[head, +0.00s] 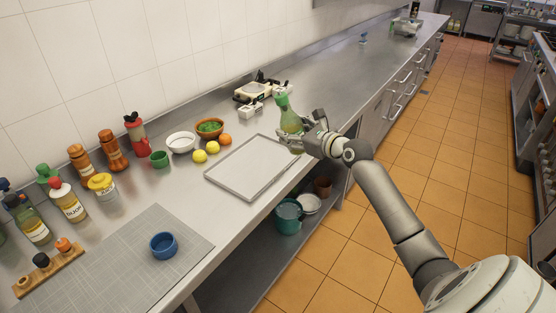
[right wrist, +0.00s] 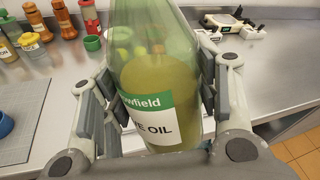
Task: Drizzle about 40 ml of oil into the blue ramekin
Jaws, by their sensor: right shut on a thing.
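The blue ramekin (head: 163,245) stands on the grey mat (head: 130,262) at the lower left in the head view. Its edge also shows at the left of the right wrist view (right wrist: 5,124). My right gripper (head: 302,138) is shut on the green oil bottle (head: 289,118), above the far right end of the tray. In the right wrist view the bottle (right wrist: 160,88) fills the middle between the fingers, with a green and white label reading "OIL". It holds yellow-green oil. The bottle is roughly upright, a little tilted, well to the right of the ramekin. My left gripper is not in view.
A metal tray (head: 228,187) lies between the mat and my right gripper. Lemons (head: 199,156), an orange (head: 225,140), bowls (head: 181,142), a green cup (head: 160,159) and several bottles (head: 68,201) line the back. A wooden rack (head: 48,271) is at the front left.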

